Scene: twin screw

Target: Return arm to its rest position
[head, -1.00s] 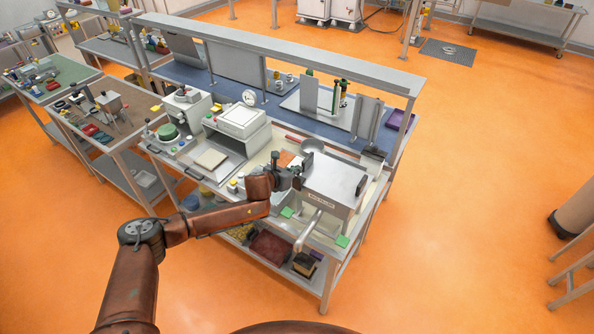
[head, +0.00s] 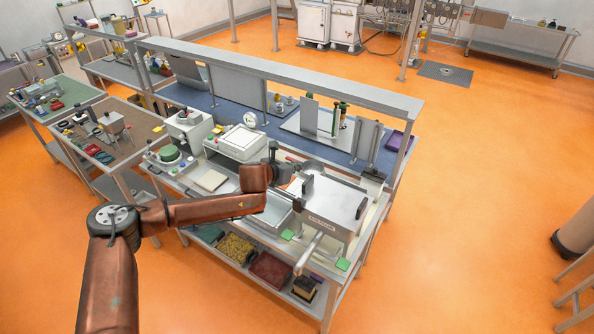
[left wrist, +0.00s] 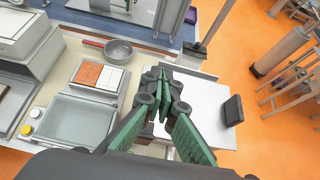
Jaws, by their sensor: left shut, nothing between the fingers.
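My left gripper (head: 287,172) is shut and empty. It hovers over the workbench at the left edge of the steel box (head: 332,203), which has a flat lid and dark handles. In the left wrist view my gripper (left wrist: 161,90) shows its green-padded fingers closed, in front of the box's pale lid (left wrist: 208,98). I cannot tell how high the gripper is above the bench. A black handle (left wrist: 232,110) stands on the lid, apart from the fingers. My right gripper is not in view.
A grey tray (left wrist: 76,122), an orange and white block set (left wrist: 97,78) and a round pan (left wrist: 118,51) lie left of the gripper. A raised shelf (head: 290,75) runs along the bench's back. Open orange floor (head: 480,180) lies to the right.

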